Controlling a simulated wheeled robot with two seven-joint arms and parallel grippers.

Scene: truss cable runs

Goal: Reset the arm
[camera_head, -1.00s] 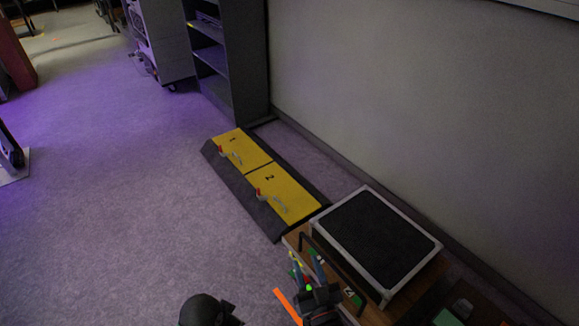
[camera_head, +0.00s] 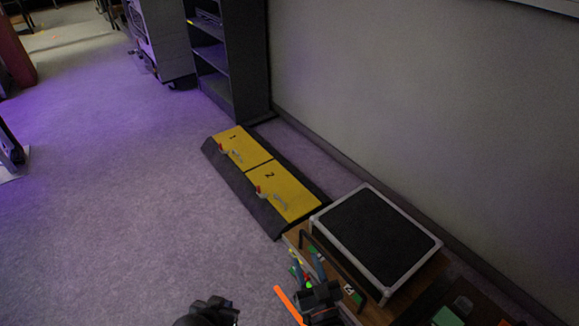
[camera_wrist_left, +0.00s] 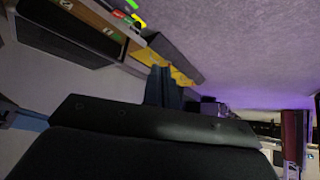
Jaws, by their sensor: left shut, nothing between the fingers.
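My left gripper (camera_head: 212,308) is at the bottom edge of the head view, over bare floor, with its fingers not clearly visible there. In the left wrist view its blue-grey fingers (camera_wrist_left: 163,85) are together and empty, pointing toward the yellow-topped ramp. My right gripper (camera_head: 309,262) is above the wooden surface, its two blue-grey fingers apart with a gap between them. I see nothing clearly held in it.
A yellow-topped ramp (camera_head: 284,190) marked 1 and 2 lies on the floor. A black-topped case (camera_head: 373,236) sits on the wooden surface (camera_head: 292,239), right of my right gripper. A dark shelf (camera_head: 228,91) stands by the wall.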

